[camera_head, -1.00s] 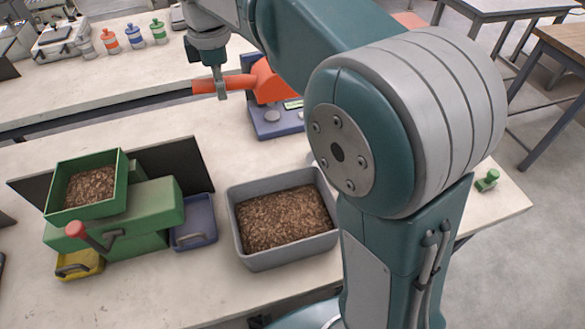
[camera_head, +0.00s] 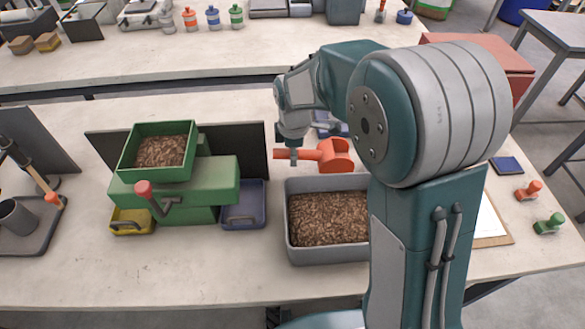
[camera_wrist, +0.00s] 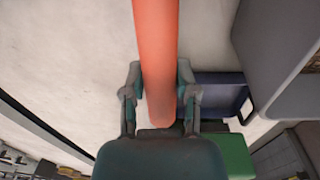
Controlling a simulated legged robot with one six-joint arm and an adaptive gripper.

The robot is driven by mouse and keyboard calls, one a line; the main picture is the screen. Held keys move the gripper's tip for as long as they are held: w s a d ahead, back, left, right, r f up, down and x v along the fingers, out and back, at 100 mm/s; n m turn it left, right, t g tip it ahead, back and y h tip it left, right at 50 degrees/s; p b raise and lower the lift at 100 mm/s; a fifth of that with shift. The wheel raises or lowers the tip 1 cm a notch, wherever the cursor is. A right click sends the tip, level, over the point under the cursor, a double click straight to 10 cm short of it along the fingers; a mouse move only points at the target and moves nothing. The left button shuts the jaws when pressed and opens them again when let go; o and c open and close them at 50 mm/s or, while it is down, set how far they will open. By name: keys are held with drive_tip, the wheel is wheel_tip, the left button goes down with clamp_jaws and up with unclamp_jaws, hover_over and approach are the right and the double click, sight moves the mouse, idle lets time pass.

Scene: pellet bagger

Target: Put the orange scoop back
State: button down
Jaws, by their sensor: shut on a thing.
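The orange scoop (camera_head: 335,156) is in my gripper (camera_head: 292,156), held by its handle with the bowl pointing right in the head view. It appears just behind the far rim of the grey bin (camera_head: 327,256), which holds brown pellets. The scoop looks held above the table; its exact height I cannot tell. In the wrist view the fingers of my gripper (camera_wrist: 158,95) are on both sides of the orange handle (camera_wrist: 155,45). The scoop's bowl is out of the wrist view.
A green bagger (camera_head: 175,196) with a pellet hopper stands left of the bin, with a blue tray (camera_head: 243,205) and a yellow tray (camera_head: 132,221). A blue scale (camera_head: 330,127) is partly hidden behind my arm. Small orange (camera_head: 529,191) and green (camera_head: 549,224) items stand right. The front table strip is clear.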

wheel_tip(320, 180, down, 2)
drive_tip(key=shift+d, duration=0.15)
wheel_tip(320, 180, down, 4)
drive_tip(key=shift+d+r, duration=0.1)
drive_tip(key=shift+c, duration=2)
unclamp_jaws()
